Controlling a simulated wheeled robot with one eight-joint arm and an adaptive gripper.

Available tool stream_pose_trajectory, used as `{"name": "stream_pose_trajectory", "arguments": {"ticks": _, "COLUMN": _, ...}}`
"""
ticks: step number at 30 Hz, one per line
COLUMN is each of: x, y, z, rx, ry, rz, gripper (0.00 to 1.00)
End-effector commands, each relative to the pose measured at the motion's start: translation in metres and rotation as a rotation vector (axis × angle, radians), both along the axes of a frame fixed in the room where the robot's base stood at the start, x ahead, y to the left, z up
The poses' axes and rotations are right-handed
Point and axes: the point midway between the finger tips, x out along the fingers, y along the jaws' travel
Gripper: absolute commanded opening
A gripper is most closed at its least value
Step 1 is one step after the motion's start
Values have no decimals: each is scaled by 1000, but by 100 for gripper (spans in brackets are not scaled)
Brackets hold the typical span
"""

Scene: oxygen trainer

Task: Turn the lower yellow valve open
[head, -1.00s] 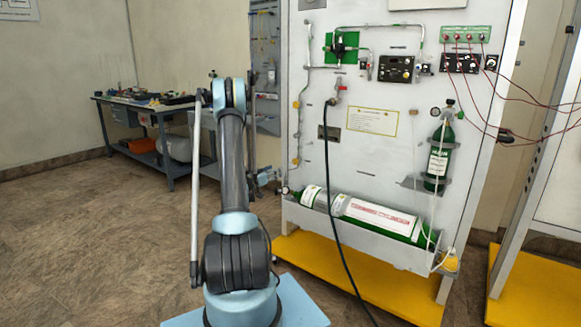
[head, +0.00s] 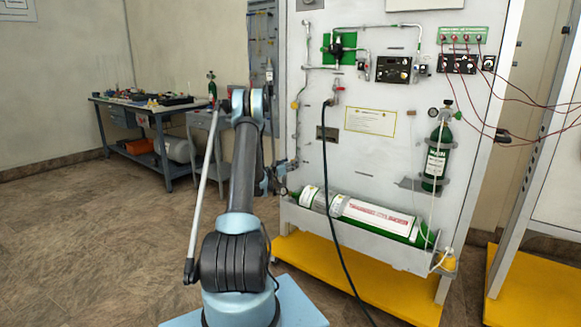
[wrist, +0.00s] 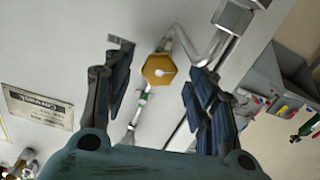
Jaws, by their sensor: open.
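A yellow hexagonal valve knob (wrist: 159,69) shows in the wrist view, on a thin pipe at the panel. My gripper (wrist: 156,66) is open, with one dark finger on each side of the knob in the picture. I cannot tell how deep the fingers are relative to it, and no contact shows. The gripper is mostly hidden behind my arm there, near the panel's left edge.
The white panel (head: 385,165) carries a large green and silver cylinder (head: 370,215) low down and a small green cylinder (head: 437,160) at right. A black hose (head: 330,190) hangs in front. A workbench (head: 130,110) stands behind at left. Floor at left is clear.

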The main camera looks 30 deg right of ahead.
Motion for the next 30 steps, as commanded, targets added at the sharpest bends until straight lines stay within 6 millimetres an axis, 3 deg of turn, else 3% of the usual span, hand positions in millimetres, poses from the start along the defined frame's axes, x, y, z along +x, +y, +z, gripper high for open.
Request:
{"name": "stream_pose_trajectory", "arguments": {"ticks": 14, "x": 5, "y": -12, "z": 0, "rx": 0, "ry": 0, "rz": 1, "gripper": 52}}
{"name": "stream_pose_trajectory", "arguments": {"ticks": 20, "x": 5, "y": -12, "z": 0, "rx": 0, "ry": 0, "rz": 1, "gripper": 9}}
{"name": "stream_pose_trajectory", "arguments": {"ticks": 30, "x": 6, "y": -11, "z": 0, "rx": -29, "ry": 70, "rz": 2, "gripper": 8}}
